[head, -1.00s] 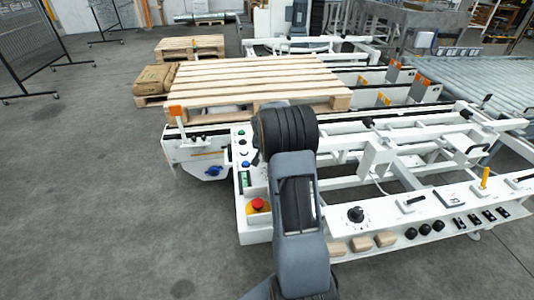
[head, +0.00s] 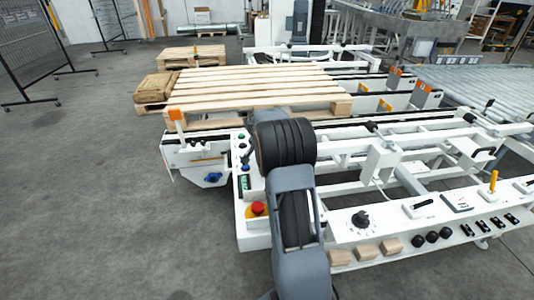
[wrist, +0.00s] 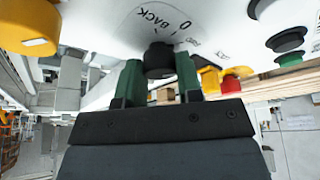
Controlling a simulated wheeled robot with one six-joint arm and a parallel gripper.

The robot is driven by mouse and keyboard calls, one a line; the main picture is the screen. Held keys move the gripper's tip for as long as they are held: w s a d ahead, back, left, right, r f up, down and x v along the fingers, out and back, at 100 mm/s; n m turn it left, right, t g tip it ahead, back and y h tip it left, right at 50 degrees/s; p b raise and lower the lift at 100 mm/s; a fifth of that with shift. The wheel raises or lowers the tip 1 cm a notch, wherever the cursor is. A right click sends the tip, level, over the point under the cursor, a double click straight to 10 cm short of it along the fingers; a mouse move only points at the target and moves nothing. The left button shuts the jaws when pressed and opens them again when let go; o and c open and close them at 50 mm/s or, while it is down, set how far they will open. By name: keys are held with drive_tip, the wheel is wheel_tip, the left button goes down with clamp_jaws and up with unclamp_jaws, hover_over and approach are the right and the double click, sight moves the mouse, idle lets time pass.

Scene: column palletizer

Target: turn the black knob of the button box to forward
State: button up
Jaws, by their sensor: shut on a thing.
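The black knob (wrist: 158,60) stands on a white panel face in the wrist view, beside the printed words "BACK" and "0". The green fingers of my gripper (wrist: 160,76) are on either side of it, shut on it. The knob's pointer cannot be made out. In the head view the white button box (head: 256,240) stands left of my arm, with a red stop button (head: 258,208) on a yellow base. My arm hides the gripper and the gripped knob there.
A second black knob (head: 361,219) with a dial is on the white front ledge to the right, near wooden blocks (head: 364,252) and black buttons. A wooden pallet (head: 250,88) lies behind the box.

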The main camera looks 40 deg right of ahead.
drive_tip(key=o, duration=0.9)
drive_tip(key=p+v, duration=0.1)
drive_tip(key=v, duration=1.3)
drive_tip(key=shift+f, duration=0.1)
